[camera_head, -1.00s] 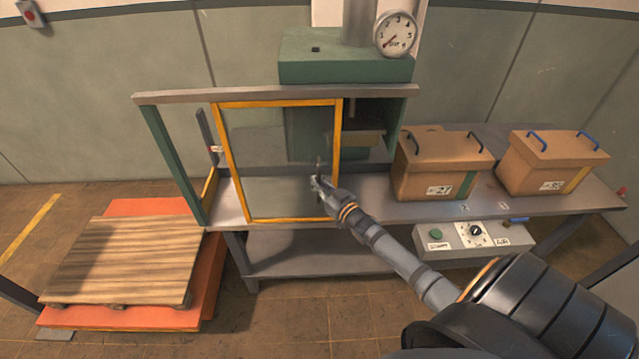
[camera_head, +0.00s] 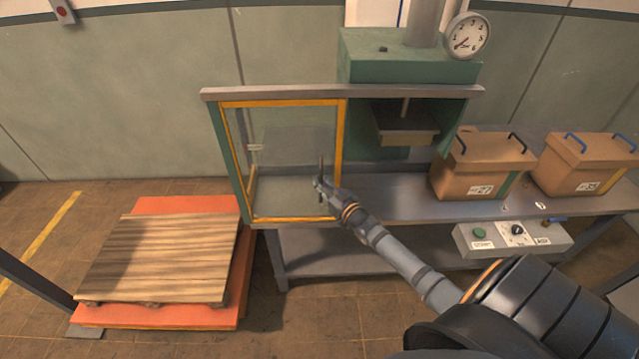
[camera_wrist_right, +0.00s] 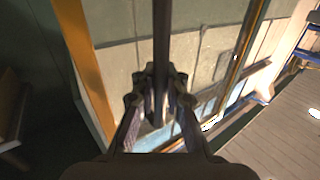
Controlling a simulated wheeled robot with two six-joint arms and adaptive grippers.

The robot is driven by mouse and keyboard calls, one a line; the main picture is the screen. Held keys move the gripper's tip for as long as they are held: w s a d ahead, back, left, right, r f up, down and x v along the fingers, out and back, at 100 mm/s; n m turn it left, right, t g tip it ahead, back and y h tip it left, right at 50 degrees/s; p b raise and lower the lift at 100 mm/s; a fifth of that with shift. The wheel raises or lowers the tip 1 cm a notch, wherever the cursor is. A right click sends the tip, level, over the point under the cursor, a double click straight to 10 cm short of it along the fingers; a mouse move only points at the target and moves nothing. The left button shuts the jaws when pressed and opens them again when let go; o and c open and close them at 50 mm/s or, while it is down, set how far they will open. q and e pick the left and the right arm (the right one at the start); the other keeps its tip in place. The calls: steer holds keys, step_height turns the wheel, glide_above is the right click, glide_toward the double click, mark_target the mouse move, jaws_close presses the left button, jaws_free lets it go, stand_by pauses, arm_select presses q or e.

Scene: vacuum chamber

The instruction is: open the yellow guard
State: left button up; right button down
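The yellow guard (camera_head: 341,160) is a clear panel in a yellow frame on the front of the green press (camera_head: 408,62). It stands at the left part of the opening, and the right part is uncovered, showing the press plate (camera_head: 404,128). A dark upright handle (camera_head: 321,164) is near the guard's right edge. My right gripper (camera_head: 321,186) is at this handle. In the right wrist view my right gripper (camera_wrist_right: 160,98) has its fingers closed around the dark handle bar (camera_wrist_right: 161,40). My left gripper is not in view.
Two brown boxes with blue or dark handles, one nearer (camera_head: 484,168) and one farther right (camera_head: 588,165), stand on the grey bench (camera_head: 385,192). A control box (camera_head: 512,238) hangs below the bench edge. A wooden-topped orange pallet (camera_head: 160,258) lies on the floor at left.

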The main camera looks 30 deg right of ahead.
steer(key=c, duration=1.7)
jaws_free()
steer(key=shift+s+f, duration=0.2)
steer(key=shift+f, duration=0.15)
steer(key=o, duration=0.3)
steer(key=shift+a+r, duration=0.1)
steer(key=shift+r, duration=0.2)
steer(key=s, duration=1.2)
steer(key=shift+d, duration=0.25)
